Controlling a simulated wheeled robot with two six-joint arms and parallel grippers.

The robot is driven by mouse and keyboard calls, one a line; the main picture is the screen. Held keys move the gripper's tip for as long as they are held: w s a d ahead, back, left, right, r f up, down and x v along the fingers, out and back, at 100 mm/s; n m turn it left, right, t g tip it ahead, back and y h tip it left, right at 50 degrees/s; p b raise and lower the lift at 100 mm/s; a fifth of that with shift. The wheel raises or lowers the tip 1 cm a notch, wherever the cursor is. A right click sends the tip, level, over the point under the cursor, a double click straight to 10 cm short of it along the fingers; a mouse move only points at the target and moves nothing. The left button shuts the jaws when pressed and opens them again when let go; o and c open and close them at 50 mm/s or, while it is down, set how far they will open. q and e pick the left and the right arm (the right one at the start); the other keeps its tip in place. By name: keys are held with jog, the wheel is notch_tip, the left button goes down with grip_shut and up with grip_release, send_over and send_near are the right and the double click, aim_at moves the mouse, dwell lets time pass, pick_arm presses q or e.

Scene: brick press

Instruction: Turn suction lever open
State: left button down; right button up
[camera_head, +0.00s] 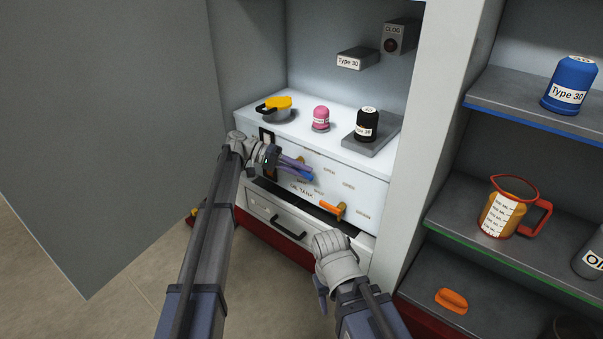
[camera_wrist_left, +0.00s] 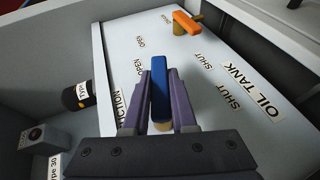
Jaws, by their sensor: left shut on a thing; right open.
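The suction lever is a blue handle on a brass stem on the white oil tank panel (camera_head: 352,186). Its blue handle (camera_head: 307,175) shows at my left gripper's fingertips in the head view. In the left wrist view, the blue lever (camera_wrist_left: 160,82) stands between the two purple fingers, with a partly hidden label ending in "TION" beside it. My left gripper (camera_head: 303,170) is shut on this lever. OPEN and SHUT labels are on the panel around it. My right gripper (camera_head: 321,294) is open and low in front of the cabinet, apart from the panel; its arm partly hides it.
An orange lever (camera_head: 333,209) sits lower right on the panel, above a drawer (camera_head: 275,222). A yellow-topped cap (camera_head: 279,103), a pink bottle (camera_head: 321,118) and a black canister (camera_head: 366,124) stand on top. Shelves at right hold a jug (camera_head: 500,214) and a blue canister (camera_head: 568,86).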

pick_arm(q)
jog(key=c, duration=0.7)
grip_release()
jog(key=shift+a, duration=0.1)
